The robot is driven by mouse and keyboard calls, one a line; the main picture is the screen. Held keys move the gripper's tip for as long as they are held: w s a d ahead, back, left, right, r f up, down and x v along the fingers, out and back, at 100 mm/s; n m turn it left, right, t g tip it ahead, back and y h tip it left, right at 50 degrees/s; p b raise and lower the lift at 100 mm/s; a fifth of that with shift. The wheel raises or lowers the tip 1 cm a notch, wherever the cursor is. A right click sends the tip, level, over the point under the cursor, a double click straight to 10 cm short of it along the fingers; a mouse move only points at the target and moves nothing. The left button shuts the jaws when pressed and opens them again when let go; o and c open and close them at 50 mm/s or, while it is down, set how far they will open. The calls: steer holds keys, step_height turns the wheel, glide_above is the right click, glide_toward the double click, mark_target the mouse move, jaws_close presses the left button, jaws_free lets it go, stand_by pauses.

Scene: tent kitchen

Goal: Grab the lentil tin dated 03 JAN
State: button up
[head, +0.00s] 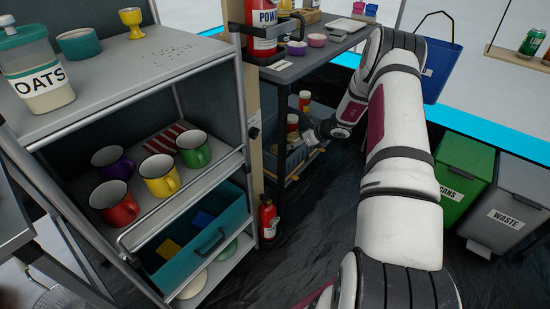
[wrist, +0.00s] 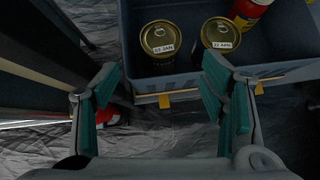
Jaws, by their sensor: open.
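In the wrist view a tin with a gold lid (wrist: 160,38) stands upright in a grey-blue crate (wrist: 190,84); its white lid label appears to read 03 JAN. A similar tin (wrist: 220,34) to its right carries a label that looks like 22 APR. My gripper (wrist: 158,88) is open and empty, its teal-padded fingers spread on the near side of the crate, apart from both tins. In the head view my gripper (head: 313,136) is beside the crate under the dark table, close to the tins (head: 293,124); their lid dates are unreadable there.
A red and yellow container (wrist: 249,11) lies at the crate's right. A red fire extinguisher (head: 268,217) stands on the floor left of the crate. A shelf rack (head: 128,107) with mugs is at left. Green and grey bins (head: 467,175) are at right. The dark table (head: 312,62) is above.

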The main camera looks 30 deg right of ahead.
steer(key=shift+b+x, duration=2.55)
steer(key=shift+x, duration=4.35)
steer(key=shift+s+d, duration=0.1)
jaws_close()
